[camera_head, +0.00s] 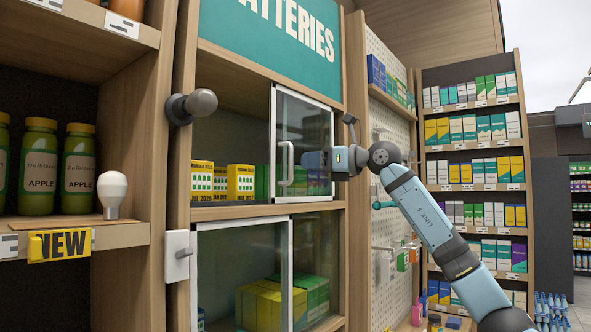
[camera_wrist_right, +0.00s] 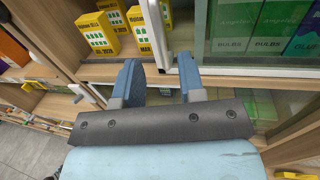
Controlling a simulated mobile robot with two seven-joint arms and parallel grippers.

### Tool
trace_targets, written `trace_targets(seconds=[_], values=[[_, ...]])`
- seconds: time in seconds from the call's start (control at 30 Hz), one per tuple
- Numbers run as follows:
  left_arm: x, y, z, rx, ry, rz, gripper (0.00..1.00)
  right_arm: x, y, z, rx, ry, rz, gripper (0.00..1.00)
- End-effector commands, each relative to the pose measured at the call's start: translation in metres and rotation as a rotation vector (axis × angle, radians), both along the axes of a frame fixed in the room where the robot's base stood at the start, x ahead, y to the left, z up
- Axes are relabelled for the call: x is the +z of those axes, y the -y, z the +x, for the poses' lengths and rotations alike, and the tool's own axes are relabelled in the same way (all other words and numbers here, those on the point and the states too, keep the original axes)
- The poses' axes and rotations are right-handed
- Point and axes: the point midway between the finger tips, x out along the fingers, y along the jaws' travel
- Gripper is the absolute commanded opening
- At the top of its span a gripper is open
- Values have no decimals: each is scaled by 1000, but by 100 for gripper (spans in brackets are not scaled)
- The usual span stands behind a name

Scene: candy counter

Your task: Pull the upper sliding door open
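The upper sliding door (camera_head: 305,135) is a glass pane in a pale frame. It stands over the right part of the upper cabinet opening, with a white vertical handle (camera_head: 286,166) near its left edge. My right gripper (camera_head: 307,160) is just right of the handle in the head view, in front of the glass. In the right wrist view its two blue fingers (camera_wrist_right: 158,72) are spread, with a white upright bar (camera_wrist_right: 156,32) of the door ahead, between them. I cannot tell whether they touch the door. My left gripper is not in view.
Yellow boxes (camera_head: 240,181) stand in the uncovered left part of the upper compartment. A lower glass door (camera_head: 240,270) sits below. A pegboard (camera_head: 385,60) and stocked shelves (camera_head: 475,160) stand at right.

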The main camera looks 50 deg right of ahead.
Motion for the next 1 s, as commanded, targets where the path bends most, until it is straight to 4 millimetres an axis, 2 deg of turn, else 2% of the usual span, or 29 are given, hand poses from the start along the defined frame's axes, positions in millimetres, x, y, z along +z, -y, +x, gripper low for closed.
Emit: trace_targets(seconds=[0.1,0.2,0.4,0.67,1.0], values=[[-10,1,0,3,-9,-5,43,-4,8,-27,-4,-1,-3,37],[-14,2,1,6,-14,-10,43,-4,13,-45,-3,-2,-2,37],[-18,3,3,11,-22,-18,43,-2,19,-68,-1,-1,0,37],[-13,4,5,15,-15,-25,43,0,20,-73,0,-1,0,37],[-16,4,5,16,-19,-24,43,0,20,-73,0,-1,0,37]])
